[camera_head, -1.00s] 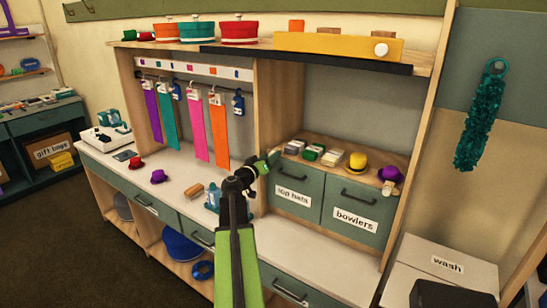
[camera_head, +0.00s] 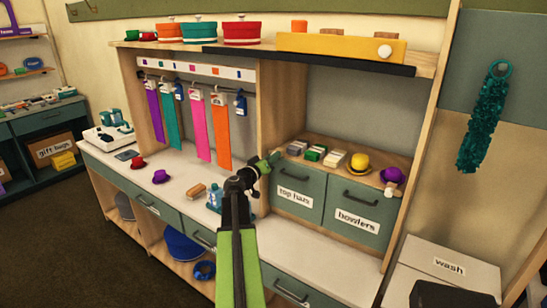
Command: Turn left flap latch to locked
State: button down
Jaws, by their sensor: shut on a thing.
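The left flap (camera_head: 297,196), labelled "top hats", is a green-grey panel with a dark handle and stands shut in the right half of the unit. My gripper (camera_head: 274,158) is at this flap's upper left corner, by the wooden upright. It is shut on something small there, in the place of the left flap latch. The gripper hides the latch, so its angle cannot be told. The right flap (camera_head: 355,212), labelled "bowlers", is also shut. A small pale latch (camera_head: 389,189) shows at its upper right corner.
On the ledge above the flaps are small boxes (camera_head: 315,153), a yellow hat (camera_head: 358,163) and a purple hat (camera_head: 392,176). The lower right counter is clear.

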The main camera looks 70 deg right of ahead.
jog(key=shift+a+n+g+y+p, duration=0.1)
jog(key=shift+n+g+y+p, duration=0.2)
jog(key=shift+n, duration=3.7)
jog(key=shift+a+n+g+y+p, duration=0.15)
jog(key=shift+n+p, duration=0.25)
jog(key=shift+n, duration=3.6)
jog(key=shift+d, duration=0.1)
jog(key=c, duration=1.2)
grip_release()
jog(key=shift+c, duration=0.2)
jog(key=shift+o, duration=0.4)
